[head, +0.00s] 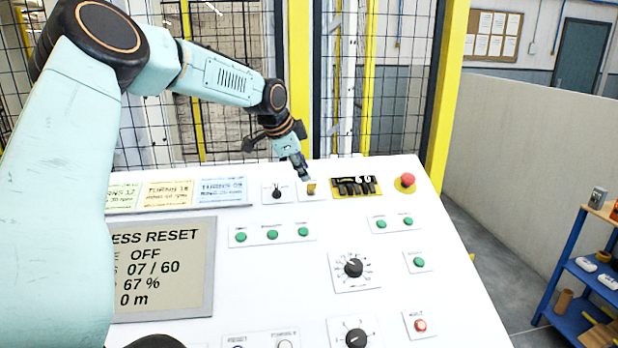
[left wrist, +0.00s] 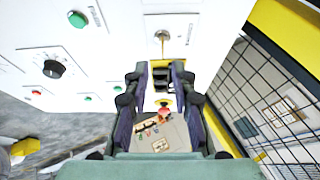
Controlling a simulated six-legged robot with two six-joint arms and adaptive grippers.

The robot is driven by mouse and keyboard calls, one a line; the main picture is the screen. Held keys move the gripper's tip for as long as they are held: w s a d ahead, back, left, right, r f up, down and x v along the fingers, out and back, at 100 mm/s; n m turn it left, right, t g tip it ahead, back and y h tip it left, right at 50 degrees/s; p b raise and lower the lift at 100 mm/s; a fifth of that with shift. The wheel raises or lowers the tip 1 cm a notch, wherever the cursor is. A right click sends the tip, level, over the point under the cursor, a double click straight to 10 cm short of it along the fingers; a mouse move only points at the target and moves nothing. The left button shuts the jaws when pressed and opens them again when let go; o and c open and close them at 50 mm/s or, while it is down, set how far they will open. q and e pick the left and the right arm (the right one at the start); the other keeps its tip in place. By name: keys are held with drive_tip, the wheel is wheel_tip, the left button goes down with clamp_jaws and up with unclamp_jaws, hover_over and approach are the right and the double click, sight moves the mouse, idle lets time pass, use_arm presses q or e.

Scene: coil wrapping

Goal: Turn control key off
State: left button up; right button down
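The control key (head: 311,186) is a small brass-coloured piece on a white plate near the top edge of the sloping white control panel (head: 400,285). The key also shows in the left wrist view (left wrist: 162,42), standing out from a round metal lock. My left gripper (head: 304,176) is right by the key in the head view and partly covers its plate. In the left wrist view its two fingers (left wrist: 160,70) are apart, with the key just beyond the tips, roughly in line with the gap. I cannot tell whether they touch it. My right gripper is out of view.
A black selector (head: 277,192) sits left of the key. A yellow block with black switches (head: 356,187) and a red emergency button (head: 407,180) sit to the right. Green buttons (head: 272,235) lie below. A screen (head: 160,270) reads "OFF". Mesh fencing (head: 400,110) stands behind.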

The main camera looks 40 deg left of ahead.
sight(313, 190)
use_arm(q)
drive_tip(key=x, duration=0.2)
drive_tip(key=a+x, duration=0.1)
drive_tip(key=x, duration=0.2)
drive_tip(key=shift+a+f+p, duration=0.1)
drive_tip(key=shift+f+p, duration=0.05)
drive_tip(key=shift+p, duration=0.15)
drive_tip(key=shift+w+f, duration=0.2)
drive_tip(key=shift+f, duration=0.05)
drive_tip(key=shift+w+d, duration=0.1)
drive_tip(key=shift+d, duration=0.1)
drive_tip(key=shift+d+r, duration=0.1)
drive_tip(key=shift+d, duration=0.2)
drive_tip(key=shift+a, duration=0.2)
drive_tip(key=shift+a+f, duration=0.25)
drive_tip(key=shift+f, duration=0.05)
drive_tip(key=shift+c, duration=1.3)
drive_tip(key=shift+w, duration=0.1)
drive_tip(key=shift+c, duration=0.8)
drive_tip(key=shift+d+r, duration=0.15)
drive_tip(key=shift+d, duration=0.05)
clamp_jaws()
